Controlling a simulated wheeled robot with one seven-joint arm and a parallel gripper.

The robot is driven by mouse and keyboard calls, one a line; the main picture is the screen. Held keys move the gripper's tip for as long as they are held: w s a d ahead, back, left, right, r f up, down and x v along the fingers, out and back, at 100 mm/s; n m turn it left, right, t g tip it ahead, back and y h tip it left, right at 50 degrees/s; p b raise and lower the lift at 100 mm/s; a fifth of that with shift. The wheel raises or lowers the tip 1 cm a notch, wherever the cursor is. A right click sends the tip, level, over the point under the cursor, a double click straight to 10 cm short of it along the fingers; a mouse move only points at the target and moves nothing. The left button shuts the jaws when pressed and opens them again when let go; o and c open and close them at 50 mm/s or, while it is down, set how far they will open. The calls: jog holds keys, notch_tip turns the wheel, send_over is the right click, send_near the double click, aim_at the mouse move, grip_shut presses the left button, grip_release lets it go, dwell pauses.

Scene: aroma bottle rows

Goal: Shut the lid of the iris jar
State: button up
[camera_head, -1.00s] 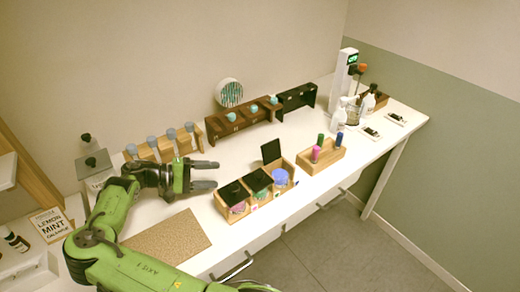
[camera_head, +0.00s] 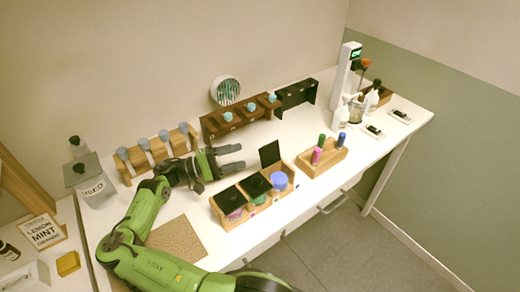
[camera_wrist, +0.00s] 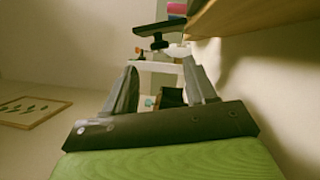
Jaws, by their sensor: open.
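A wooden box (camera_head: 238,223) holds three jars in a row in the head view. The right jar, with blue-purple contents (camera_head: 278,181), has its black lid (camera_head: 269,153) standing upright at the back. The left lid (camera_head: 229,199) and middle lid (camera_head: 255,184) lie flat over their jars. I cannot read the labels, so I cannot tell which jar is iris. My gripper (camera_head: 240,157) is open and empty, left of the raised lid and behind the box, with its fingers pointing right. Both fingers show in the wrist view (camera_wrist: 163,88).
A wooden rack with grey-topped bottles (camera_head: 158,150) and a dark rack with teal-topped bottles (camera_head: 240,116) stand behind my gripper. A wooden tray with coloured bottles (camera_head: 322,160) sits right of the jars. A cork mat (camera_head: 178,238) lies at front left.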

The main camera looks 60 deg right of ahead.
aim_at(260, 152)
jog(key=x, duration=0.8)
grip_shut()
